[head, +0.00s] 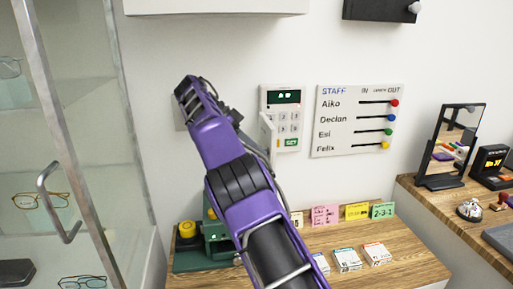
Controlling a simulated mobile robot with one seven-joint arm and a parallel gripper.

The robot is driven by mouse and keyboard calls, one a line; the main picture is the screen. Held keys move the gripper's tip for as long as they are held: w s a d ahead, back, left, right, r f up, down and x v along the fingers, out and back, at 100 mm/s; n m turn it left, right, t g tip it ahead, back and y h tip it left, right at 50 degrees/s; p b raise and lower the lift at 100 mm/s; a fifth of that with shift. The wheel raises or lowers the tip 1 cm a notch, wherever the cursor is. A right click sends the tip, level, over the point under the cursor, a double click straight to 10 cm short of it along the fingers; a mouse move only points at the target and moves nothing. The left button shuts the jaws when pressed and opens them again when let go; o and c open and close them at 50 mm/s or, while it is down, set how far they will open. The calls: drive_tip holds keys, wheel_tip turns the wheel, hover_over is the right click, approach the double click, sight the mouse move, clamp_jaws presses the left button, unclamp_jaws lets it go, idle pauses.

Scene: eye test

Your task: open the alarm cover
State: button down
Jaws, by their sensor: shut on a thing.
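The alarm keypad (283,97) is a white wall unit with a dark display, grey keys and a green label. Its cover (266,132) is a pale flap standing out from the wall at the keypad's left side, swung open so the display and keys show. My purple arm rises from the bottom of the head view and bends near the wall. My gripper (234,116) shows only as a dark part beside the arm, left of the cover. It appears shut on the cover, but its fingertips are mostly hidden by my arm.
A staff in/out board (359,120) hangs right of the keypad. A glass cabinet (85,120) with a handle stands at left. Below is a wooden counter (410,270) with small boxes (347,259), coloured cards (357,211) and a green device (218,240). A mirror (455,140) stands on the right counter.

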idle(0.3)
drive_tip(key=shift+c, duration=2.2)
unclamp_jaws()
drive_tip(key=shift+r, duration=0.1)
drive_tip(key=shift+a, duration=0.1)
